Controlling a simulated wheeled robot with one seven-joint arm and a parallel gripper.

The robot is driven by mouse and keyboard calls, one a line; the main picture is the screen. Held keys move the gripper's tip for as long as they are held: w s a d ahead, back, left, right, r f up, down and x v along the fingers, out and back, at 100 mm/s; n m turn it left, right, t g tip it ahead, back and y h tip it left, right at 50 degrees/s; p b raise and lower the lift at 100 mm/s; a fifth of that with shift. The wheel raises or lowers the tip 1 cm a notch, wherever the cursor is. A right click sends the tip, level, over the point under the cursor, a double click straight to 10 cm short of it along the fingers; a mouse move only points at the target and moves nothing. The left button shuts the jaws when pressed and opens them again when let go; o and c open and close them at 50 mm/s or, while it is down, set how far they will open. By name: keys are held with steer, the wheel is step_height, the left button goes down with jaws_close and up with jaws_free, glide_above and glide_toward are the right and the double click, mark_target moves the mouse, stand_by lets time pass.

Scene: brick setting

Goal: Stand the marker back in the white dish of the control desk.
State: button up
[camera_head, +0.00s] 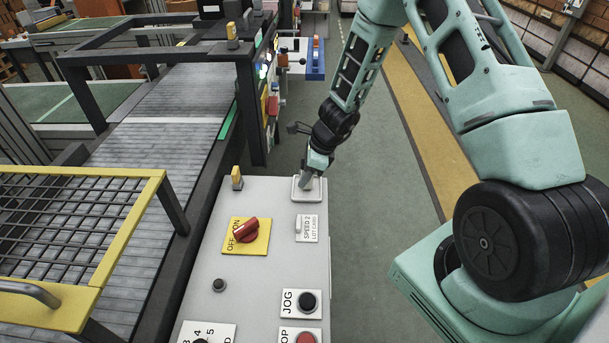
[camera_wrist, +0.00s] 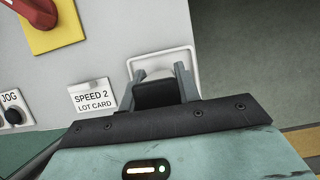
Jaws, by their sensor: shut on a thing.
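The white dish (camera_head: 297,196) is a shallow square tray at the far right corner of the grey control desk (camera_head: 192,262). My gripper (camera_head: 306,183) points down over the dish, with its fingertips at or just above it. In the wrist view the dish's rim (camera_wrist: 191,55) shows behind the two grey fingers (camera_wrist: 158,85). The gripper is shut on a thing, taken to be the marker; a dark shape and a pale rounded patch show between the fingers. The marker is mostly hidden, so its tilt and whether it touches the dish floor cannot be told.
A "SPEED 2 LOT CARD" plate (camera_head: 308,228) sits just in front of the dish. A red switch on a yellow plate (camera_head: 262,243), a small yellow post (camera_head: 237,178) and a JOG button (camera_head: 307,301) are also on the desk. A roller conveyor (camera_head: 140,150) runs along the left.

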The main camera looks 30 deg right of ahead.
steer(key=shift+f, duration=0.2)
steer(key=o, duration=0.8)
steer(key=shift+r, duration=0.1)
